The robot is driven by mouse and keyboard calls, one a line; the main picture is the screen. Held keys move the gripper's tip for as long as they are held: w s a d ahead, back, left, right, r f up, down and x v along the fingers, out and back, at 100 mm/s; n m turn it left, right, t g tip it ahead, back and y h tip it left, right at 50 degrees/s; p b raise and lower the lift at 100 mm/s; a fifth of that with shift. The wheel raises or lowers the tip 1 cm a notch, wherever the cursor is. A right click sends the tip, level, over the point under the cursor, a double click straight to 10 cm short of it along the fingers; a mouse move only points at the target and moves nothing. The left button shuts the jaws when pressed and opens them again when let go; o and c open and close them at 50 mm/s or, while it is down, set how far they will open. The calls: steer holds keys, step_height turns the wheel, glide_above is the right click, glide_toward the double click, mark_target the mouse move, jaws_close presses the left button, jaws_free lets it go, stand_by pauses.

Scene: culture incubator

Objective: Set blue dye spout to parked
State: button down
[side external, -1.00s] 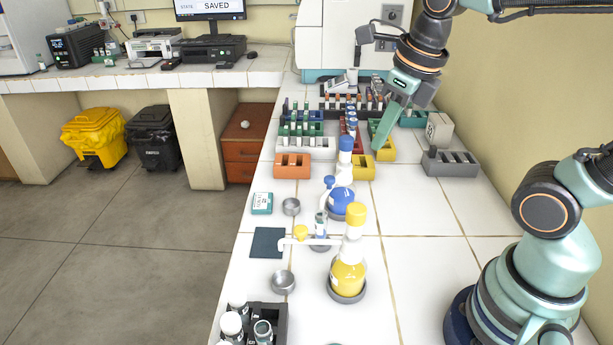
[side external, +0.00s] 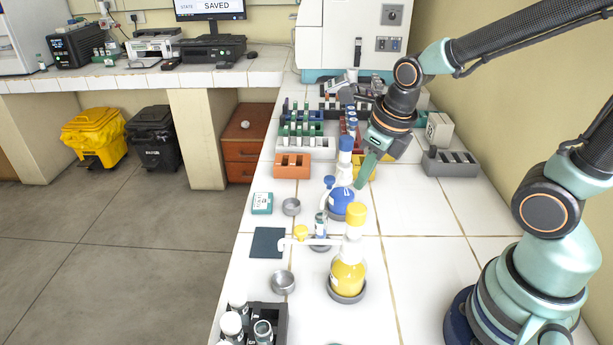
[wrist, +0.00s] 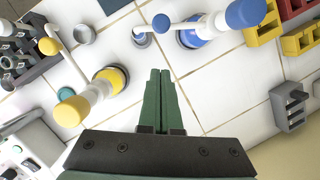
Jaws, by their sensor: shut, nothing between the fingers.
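The blue dye bottle (side external: 341,203) stands on the bench behind the yellow one, with a white neck and blue cap. Its spout (side external: 328,187) has a blue tip and points toward the front left, above a small vial (side external: 320,224). In the wrist view the blue-capped bottle (wrist: 245,14) is at the top, its white spout (wrist: 183,23) reaching left to a blue tip. My gripper (side external: 360,186) is shut and empty, just right of the blue bottle in the side view. In the wrist view its green fingers (wrist: 160,75) are together below the spout, over bare tile.
The yellow dye bottle (side external: 347,275) stands nearer the camera, its spout pointing left over the bench. Metal cups (side external: 283,282), a dark mat (side external: 267,242) and a vial rack (side external: 277,322) lie left. Coloured racks stand behind.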

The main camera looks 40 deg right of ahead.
steer(key=shift+w+a+f, duration=0.15)
steer(key=shift+w, duration=0.5)
steer(key=shift+w+a+f, duration=0.1)
steer(key=shift+w+f, duration=0.05)
steer(key=shift+w, duration=0.5)
steer(key=shift+w+a+f, duration=0.15)
steer(key=shift+w, duration=0.5)
